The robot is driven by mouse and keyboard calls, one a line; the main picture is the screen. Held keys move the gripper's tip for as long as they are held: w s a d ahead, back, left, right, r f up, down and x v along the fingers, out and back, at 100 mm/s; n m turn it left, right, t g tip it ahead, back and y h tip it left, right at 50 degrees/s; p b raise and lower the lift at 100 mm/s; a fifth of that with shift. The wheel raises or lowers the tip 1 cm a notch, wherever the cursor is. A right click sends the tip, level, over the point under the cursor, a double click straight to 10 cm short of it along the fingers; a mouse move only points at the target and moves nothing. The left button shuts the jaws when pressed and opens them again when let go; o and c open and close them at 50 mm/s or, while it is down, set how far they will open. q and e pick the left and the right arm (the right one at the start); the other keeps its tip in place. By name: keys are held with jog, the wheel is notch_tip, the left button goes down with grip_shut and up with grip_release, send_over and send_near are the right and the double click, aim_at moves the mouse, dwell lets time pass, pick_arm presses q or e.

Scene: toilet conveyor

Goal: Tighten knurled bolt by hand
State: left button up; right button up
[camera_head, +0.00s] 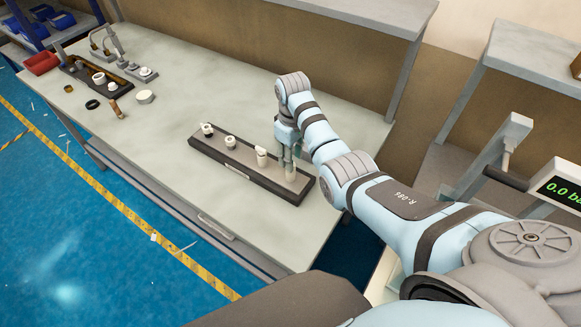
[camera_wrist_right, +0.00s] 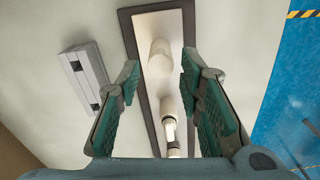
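A long dark-edged tray (camera_head: 197,143) lies on the table and holds several pale upright cylindrical parts. Near its right end stands a pale cylinder (camera_head: 291,172), which also shows in the right wrist view (camera_wrist_right: 160,60). My right gripper (camera_head: 288,160) points down over that end of the tray. In the right wrist view its two green-padded fingers (camera_wrist_right: 160,76) are spread apart, with the cylinder between or below them and not visibly touched. Another cylinder (camera_head: 261,157) stands beside it. I cannot tell which part is the knurled bolt; no knurling is readable. My left gripper is not in view.
A grey block (camera_wrist_right: 86,76) lies beside the tray. A second fixture with pipes (camera_head: 118,64), a white round part (camera_head: 144,97) and a red bin (camera_head: 41,63) are at far left. A shelf (camera_head: 370,12) overhangs the back. The table middle is clear.

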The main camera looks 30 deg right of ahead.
jog(key=shift+f+b, duration=0.55)
jog(key=shift+f, duration=1)
grip_shut()
jog(key=shift+a+r+m+p, duration=0.1)
jog(key=shift+r+m+p, duration=0.1)
jog(key=shift+m+p, duration=0.45)
jog(key=shift+f+m, duration=0.1)
jog(key=shift+m, duration=0.85)
jog(key=shift+c, duration=0.5)
grip_release()
jog(key=shift+f+m, duration=0.1)
jog(key=shift+m, duration=0.4)
jog(key=shift+r, duration=1.55)
